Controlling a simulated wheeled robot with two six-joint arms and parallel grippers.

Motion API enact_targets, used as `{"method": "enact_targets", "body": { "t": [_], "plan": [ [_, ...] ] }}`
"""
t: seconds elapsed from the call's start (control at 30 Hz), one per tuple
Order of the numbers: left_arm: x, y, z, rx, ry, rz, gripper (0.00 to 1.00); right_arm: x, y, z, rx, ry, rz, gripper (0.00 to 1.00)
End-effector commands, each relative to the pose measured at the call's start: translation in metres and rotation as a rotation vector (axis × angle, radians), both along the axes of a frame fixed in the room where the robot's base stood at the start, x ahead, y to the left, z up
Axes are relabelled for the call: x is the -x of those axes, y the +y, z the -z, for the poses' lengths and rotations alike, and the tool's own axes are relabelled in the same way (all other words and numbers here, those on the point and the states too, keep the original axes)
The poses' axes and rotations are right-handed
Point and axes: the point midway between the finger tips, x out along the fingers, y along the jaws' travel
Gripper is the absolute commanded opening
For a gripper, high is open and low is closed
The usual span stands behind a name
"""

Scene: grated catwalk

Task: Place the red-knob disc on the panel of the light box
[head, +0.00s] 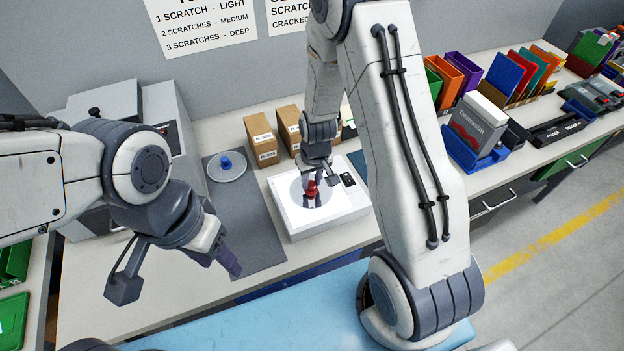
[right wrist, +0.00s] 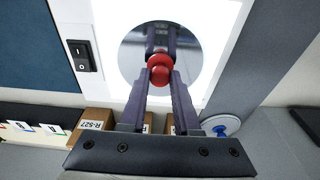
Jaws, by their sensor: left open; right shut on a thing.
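The light box (head: 335,222) stands on the bench with its white panel lit; the panel also fills the upper middle of the right wrist view (right wrist: 222,20). My right gripper (head: 312,190) is shut on the red knob (right wrist: 159,72) of a grey disc (right wrist: 130,62). The disc is flat over the panel, inside its edges; I cannot tell whether it touches. The fingers and knob hide part of the disc. My left gripper (head: 178,270) is open and empty, in front of the grey mat and left of the light box.
A disc with a blue knob (head: 226,167) lies on the grey mat (head: 250,235). Small cardboard boxes (head: 262,138) stand behind the light box. The box's black switch (right wrist: 82,56) is beside the panel. Colourful folders and a blue tray (head: 470,150) are to the right.

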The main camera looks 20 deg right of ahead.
Motion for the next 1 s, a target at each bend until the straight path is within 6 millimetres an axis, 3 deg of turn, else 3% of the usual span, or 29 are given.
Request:
{"method": "enact_targets", "body": {
  "t": [0.17,0.2,0.27,0.7,1.0],
  "plan": [
    [0.0,0.0,0.005,0.0,0.0,0.0,0.5,0.0,0.0,0.005,0.0,0.0,0.0,0.0],
    [0.0,0.0,0.004,0.0,0.0,0.0,0.5,0.0,0.0,0.004,0.0,0.001,0.0,0.38],
    [0.0,0.0,0.003,0.0,0.0,0.0,0.5,0.0,0.0,0.003,0.0,0.001,0.0,0.6],
    [0.0,0.0,-0.001,0.0,0.0,0.0,0.5,0.0,0.0,-0.005,0.0,-0.001,0.0,0.6],
    [0.0,0.0,0.006,0.0,0.0,0.0,0.5,0.008,0.0,-0.058,0.0,-0.006,-0.001,0.6]
  ]
}}
